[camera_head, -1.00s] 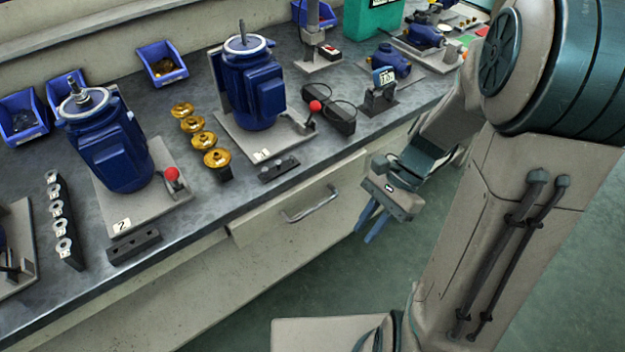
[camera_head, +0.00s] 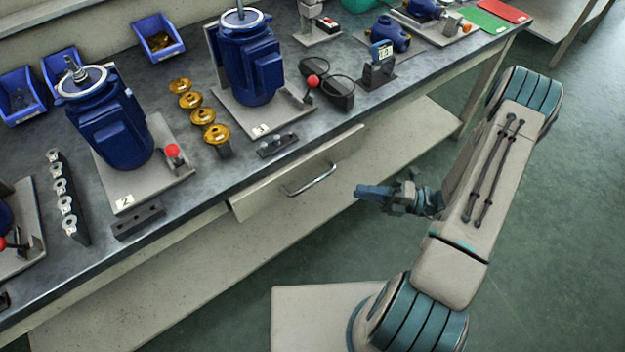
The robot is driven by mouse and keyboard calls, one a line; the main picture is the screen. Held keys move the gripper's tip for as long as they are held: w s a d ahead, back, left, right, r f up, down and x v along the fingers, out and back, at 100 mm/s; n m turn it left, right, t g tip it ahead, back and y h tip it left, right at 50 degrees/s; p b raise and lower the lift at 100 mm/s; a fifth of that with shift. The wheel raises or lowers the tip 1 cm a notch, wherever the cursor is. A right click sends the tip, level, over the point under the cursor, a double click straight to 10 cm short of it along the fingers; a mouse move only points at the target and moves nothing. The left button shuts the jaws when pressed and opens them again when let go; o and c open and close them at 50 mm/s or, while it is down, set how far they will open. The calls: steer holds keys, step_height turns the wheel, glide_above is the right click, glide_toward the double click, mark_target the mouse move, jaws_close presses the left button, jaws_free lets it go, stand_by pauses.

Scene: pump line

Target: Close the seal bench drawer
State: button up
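The seal bench drawer (camera_head: 262,197) is a pale panel below the worktop's front edge. Its front seems to stand slightly proud of the bench, but the gap is hard to judge from above. Its metal bar handle (camera_head: 311,181) is in full view. My gripper (camera_head: 360,191) is to the right of the handle, apart from it, with its blue fingers pointing left toward the drawer front. The fingers overlap in this view, so their opening is hidden. Nothing shows held in them.
The bench worktop (camera_head: 190,208) carries blue pumps (camera_head: 250,70) on plates, brass parts (camera_head: 203,116), blue bins (camera_head: 158,38) and a black block (camera_head: 278,145) near the edge above the drawer. A lower shelf (camera_head: 300,225) runs below. Green floor (camera_head: 560,230) is clear at right.

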mark_target(312, 181)
steer(key=b+x, duration=0.1)
steer(key=x, duration=1.2)
steer(key=shift+w+a, duration=0.15)
steer(key=shift+a, duration=0.2)
